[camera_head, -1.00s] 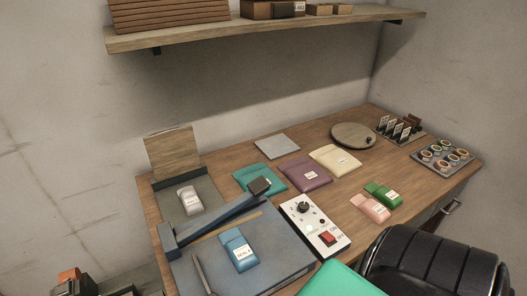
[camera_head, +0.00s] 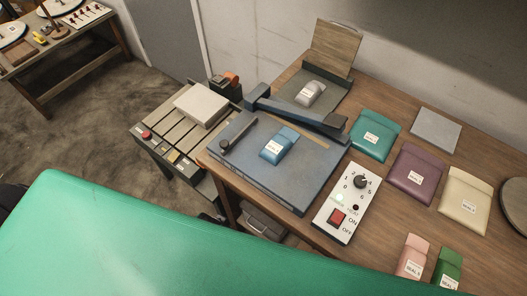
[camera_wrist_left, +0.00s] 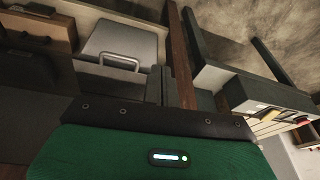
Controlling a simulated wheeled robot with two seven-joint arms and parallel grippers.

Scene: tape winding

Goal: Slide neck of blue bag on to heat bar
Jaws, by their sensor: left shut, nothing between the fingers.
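The blue bag (camera_head: 279,145) lies flat on the blue-grey sealer base (camera_head: 245,165), with a white label on its body and its neck toward the back right. The sealer's long blue-grey arm (camera_head: 296,114) runs along the back of the base, just behind the bag. A tan strip (camera_head: 312,136) lies on the base near that arm. The bag's neck appears short of the strip, but exact contact is hard to tell.
A white control box (camera_head: 346,203) with knob and red switch stands right of the sealer. Teal (camera_head: 374,134), purple (camera_head: 415,173) and cream (camera_head: 464,192) bags lie farther right. A roller stand (camera_head: 170,130) is at left. The left wrist view shows a grey case (camera_wrist_left: 118,55).

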